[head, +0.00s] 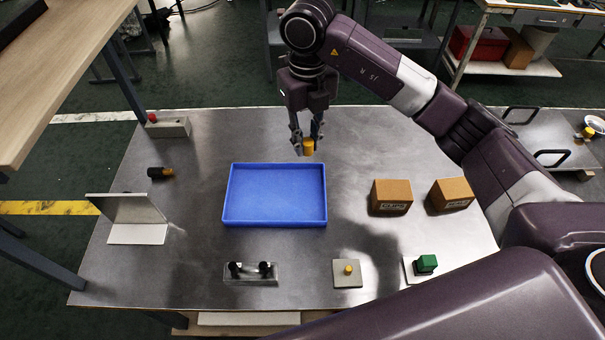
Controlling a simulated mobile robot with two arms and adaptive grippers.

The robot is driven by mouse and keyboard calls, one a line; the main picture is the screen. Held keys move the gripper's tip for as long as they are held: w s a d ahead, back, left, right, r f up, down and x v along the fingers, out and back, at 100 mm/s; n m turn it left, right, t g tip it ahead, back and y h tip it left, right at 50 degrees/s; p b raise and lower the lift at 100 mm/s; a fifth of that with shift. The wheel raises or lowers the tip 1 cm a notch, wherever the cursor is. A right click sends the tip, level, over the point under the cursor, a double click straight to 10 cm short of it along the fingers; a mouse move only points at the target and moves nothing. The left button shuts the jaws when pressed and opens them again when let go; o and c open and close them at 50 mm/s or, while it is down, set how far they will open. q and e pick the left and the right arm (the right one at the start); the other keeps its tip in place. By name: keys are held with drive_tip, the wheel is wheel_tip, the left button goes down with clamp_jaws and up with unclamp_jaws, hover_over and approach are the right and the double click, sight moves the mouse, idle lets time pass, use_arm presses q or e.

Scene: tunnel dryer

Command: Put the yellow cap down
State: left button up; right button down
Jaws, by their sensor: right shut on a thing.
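My left gripper is not in the head view.
An empty blue tray (228,197) lies mid-table. Two cardboard boxes (391,196) stand to its right. A bent metal plate (136,234) stands left.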

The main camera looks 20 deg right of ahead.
drive_tip(key=p, duration=0.2)
hover_over(306, 183)
wheel_tip(306, 183, down, 7)
drive_tip(key=shift+f, duration=0.2)
wheel_tip(306, 183, down, 5)
drive_tip(key=shift+r+p, duration=0.1)
drive_tip(key=shift+p, duration=0.25)
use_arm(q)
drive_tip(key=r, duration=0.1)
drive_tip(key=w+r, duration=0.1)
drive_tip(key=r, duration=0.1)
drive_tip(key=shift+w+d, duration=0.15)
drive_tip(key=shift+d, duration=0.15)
use_arm(e)
drive_tip(key=shift+f, duration=0.2)
drive_tip(key=shift+f+b, duration=0.15)
drive_tip(key=shift+b, duration=0.15)
drive_tip(key=c, duration=1.8)
unclamp_jaws()
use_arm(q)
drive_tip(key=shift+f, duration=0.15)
use_arm(e)
drive_tip(key=shift+o, duration=0.2)
